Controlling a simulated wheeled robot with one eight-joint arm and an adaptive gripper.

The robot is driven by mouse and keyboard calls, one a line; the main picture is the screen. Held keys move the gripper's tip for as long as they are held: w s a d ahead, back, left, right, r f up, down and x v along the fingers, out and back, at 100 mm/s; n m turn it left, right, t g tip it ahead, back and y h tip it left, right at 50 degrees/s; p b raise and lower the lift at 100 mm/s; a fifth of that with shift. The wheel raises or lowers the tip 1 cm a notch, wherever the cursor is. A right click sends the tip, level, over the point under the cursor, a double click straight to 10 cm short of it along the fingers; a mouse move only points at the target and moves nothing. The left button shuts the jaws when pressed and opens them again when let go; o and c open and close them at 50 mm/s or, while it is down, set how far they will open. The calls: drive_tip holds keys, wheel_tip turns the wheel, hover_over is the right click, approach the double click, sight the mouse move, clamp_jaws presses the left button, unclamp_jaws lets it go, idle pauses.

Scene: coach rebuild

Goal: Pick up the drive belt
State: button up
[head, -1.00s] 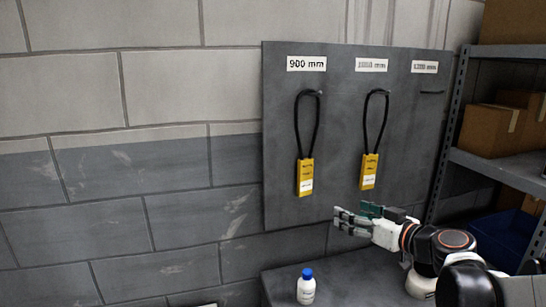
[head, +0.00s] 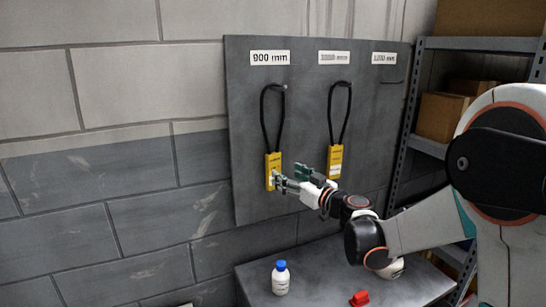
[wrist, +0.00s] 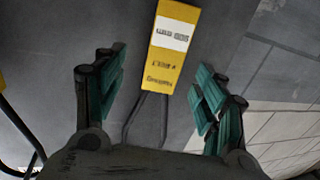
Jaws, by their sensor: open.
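A black drive belt (head: 282,122) hangs in a narrow loop from a hook under the 900 mm label, with a yellow sleeve (head: 273,163) at its lower end. A second belt (head: 346,110) with a yellow sleeve (head: 335,160) hangs under the middle label, which is hard to read. My gripper (head: 280,183) is open at the lower part of the 900 mm belt's sleeve. In the wrist view that sleeve (wrist: 171,48) stands between the spread green fingers, with a gap on both sides. I cannot tell how deep it sits between them.
The grey board (head: 245,190) carries the hooks; the right hook (head: 392,82) is empty. Below, a grey bench (head: 330,262) holds a white bottle with a blue cap (head: 281,278) and a red object (head: 359,298). A shelf rack with boxes (head: 440,117) stands at the right.

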sight(278, 148)
drive_tip(key=shift+s+a+x, duration=0.1)
drive_tip(key=shift+a+x, duration=0.05)
drive_tip(key=shift+x, duration=1.25)
drive_tip(key=shift+s+a+x, duration=0.1)
drive_tip(key=shift+a+x, duration=0.05)
drive_tip(key=shift+x, duration=1.2)
drive_tip(key=shift+r, duration=0.15)
drive_tip(key=c, duration=1.3)
drive_tip(key=shift+c, duration=0.2)
drive_tip(key=shift+s+d+r, duration=0.1)
drive_tip(key=shift+s+r, duration=0.1)
drive_tip(key=shift+r, duration=0.2)
wheel_tip(278, 148, up, 7)
drive_tip(key=shift+f+p, duration=0.2)
drive_tip(key=shift+p, duration=0.35)
drive_tip(key=s+a+v, duration=0.2)
drive_tip(key=a+v, duration=0.1)
drive_tip(key=v, duration=1.6)
drive_tip(key=shift+s+p, duration=0.35)
